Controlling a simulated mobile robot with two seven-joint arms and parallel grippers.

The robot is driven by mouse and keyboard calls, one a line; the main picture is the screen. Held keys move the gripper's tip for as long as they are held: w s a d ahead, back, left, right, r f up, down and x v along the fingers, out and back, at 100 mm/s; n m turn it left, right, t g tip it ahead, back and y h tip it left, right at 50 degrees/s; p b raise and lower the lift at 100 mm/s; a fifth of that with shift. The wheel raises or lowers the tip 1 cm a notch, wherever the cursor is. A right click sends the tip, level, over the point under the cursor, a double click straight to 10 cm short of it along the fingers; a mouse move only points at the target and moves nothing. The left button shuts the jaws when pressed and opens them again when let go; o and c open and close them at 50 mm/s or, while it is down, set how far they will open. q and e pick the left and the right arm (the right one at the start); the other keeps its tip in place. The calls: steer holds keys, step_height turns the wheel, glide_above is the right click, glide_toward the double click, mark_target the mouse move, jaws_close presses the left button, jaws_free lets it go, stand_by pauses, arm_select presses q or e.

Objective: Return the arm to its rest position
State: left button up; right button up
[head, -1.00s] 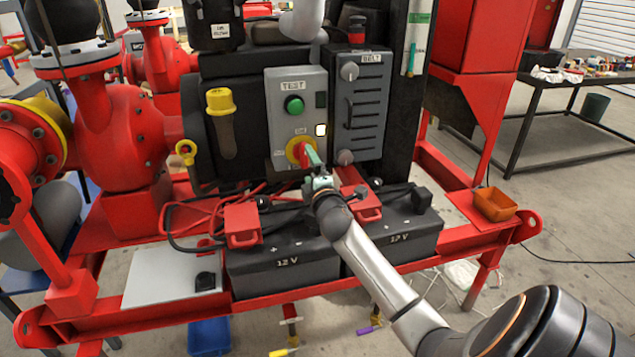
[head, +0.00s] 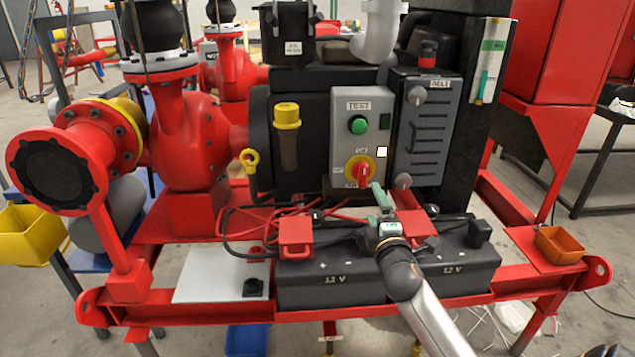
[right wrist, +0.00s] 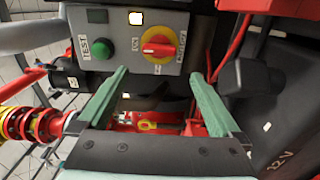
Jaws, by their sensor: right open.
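My right gripper (head: 380,198) is in front of the grey control box (head: 347,120), just below its red and yellow rotary switch (head: 360,170). In the right wrist view its two green fingers (right wrist: 160,95) are spread apart with nothing between them. The red knob of the switch (right wrist: 157,49) shows beyond the fingertips, apart from them. My right arm (head: 425,310) reaches in from the lower right, over the black 12 V batteries (head: 335,287). My left gripper is not in view.
Red battery clamps (head: 295,235) and cables lie on the batteries, close under my right gripper. The red skid frame (head: 200,317) runs along the front. An orange tray (head: 560,245) sits at the right. A yellow bin (head: 30,235) is at the left. Open floor shows at the lower right.

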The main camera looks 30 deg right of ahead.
steer(key=s+a+f+m+g+y+p, duration=0.3)
steer(key=s+a+f+y+p, duration=0.3)
steer(key=a+f, duration=0.7)
steer(key=s+a+f+m+g+y+p, duration=0.1)
steer(key=s+a+f+m+y+p, duration=0.1)
steer(key=s+a, duration=0.6)
steer(key=s+a+f+m+g+y+p, duration=0.1)
steer(key=s+a+f+m+g+y, duration=0.1)
steer(key=s+a+f+m, duration=0.3)
steer(key=s+a+y, duration=0.1)
steer(key=s+a, duration=0.2)
steer(key=shift+s+a+p, duration=0.35)
steer(key=shift+a, duration=0.05)
